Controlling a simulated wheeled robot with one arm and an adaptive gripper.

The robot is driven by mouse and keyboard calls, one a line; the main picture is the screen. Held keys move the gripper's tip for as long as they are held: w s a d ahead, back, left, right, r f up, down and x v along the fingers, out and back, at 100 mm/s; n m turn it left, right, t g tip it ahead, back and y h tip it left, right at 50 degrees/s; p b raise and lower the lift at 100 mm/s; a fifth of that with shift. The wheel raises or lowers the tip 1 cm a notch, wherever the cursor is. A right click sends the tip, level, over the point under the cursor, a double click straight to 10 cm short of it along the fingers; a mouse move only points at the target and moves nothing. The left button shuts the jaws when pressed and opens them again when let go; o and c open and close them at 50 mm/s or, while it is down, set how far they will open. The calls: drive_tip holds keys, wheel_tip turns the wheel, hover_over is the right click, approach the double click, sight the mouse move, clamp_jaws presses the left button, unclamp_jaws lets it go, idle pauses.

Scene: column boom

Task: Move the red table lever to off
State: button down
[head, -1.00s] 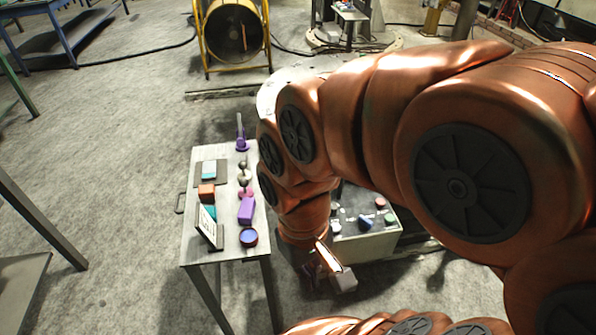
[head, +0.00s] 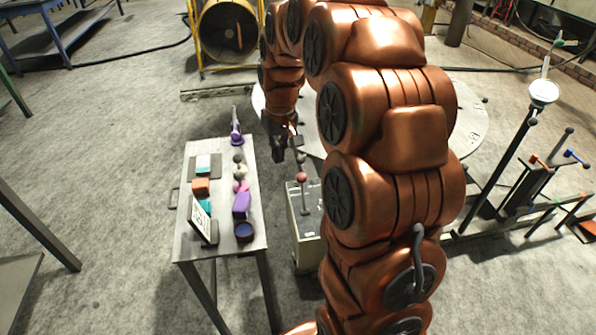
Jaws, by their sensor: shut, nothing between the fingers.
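A lever with a red ball knob (head: 302,177) stands upright on a grey box-shaped console (head: 306,238) to the right of the table, in the head view. Its thin stem runs down to the console top. A small dark ball shows just above the red knob. My gripper (head: 287,148) hangs above and slightly left of the red knob, between the table and the console. It is shut and holds nothing. It looks apart from the knob, but the depth gap is hard to judge. My arm hides the right part of the console, and no off marking is readable.
A grey table (head: 225,247) at the left carries a purple lever (head: 236,132), a purple block (head: 242,204), a blue-topped cup (head: 244,231), a propped sign (head: 203,222) and small balls. Tall levers stand at the right. A yellow-framed drum (head: 229,30) is behind.

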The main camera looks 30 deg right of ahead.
drive_tip(key=w+d+f+m+t+b, duration=0.1)
drive_tip(key=w+d+f, duration=0.4)
drive_tip(key=w+d, duration=0.3)
drive_tip(key=d, duration=0.2)
drive_tip(key=shift+d+f+h, duration=0.3)
drive_tip(key=shift+d+f, duration=0.05)
drive_tip(key=shift+d, duration=0.05)
drive_tip(key=shift+w, duration=0.1)
drive_tip(key=p, duration=0.3)
hover_over(303, 193)
drive_tip(key=w+d, duration=0.2)
drive_tip(key=w, duration=0.3)
wheel_tip(303, 193, down, 9)
drive_tip(key=shift+w, duration=0.15)
drive_tip(key=shift+f, duration=0.1)
drive_tip(key=shift+a, duration=0.2)
